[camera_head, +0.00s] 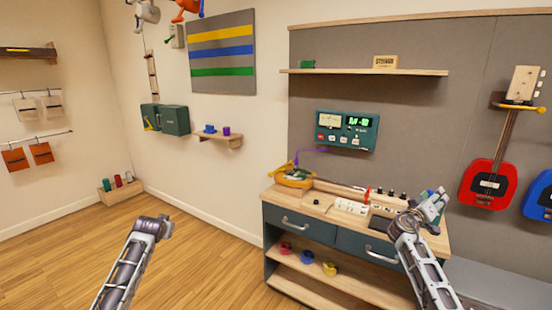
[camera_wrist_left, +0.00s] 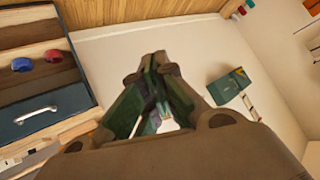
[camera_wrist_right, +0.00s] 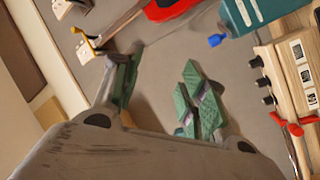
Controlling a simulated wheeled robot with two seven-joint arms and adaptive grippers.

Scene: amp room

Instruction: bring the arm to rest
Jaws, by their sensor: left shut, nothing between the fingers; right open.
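My right gripper (camera_head: 433,205) is in front of the right part of the workbench (camera_head: 268,193) in the head view. In the right wrist view (camera_wrist_right: 160,70) its green-padded fingers are spread apart, with nothing between them. My left arm (camera_head: 130,262) reaches up from the bottom left over the floor in the head view; its gripper cannot be made out there. In the left wrist view my left gripper (camera_wrist_left: 160,62) has its fingertips together and holds nothing. The workbench drawers and the wall show behind it.
The bench holds a yellow meter (camera_head: 294,179), a power strip (camera_head: 351,207) and a red-handled tool. Red, blue and yellow spools lie on the shelf below. A green instrument panel (camera_head: 347,130) and a red guitar (camera_head: 484,184) hang on the wall. The wooden floor (camera_head: 60,255) at left is clear.

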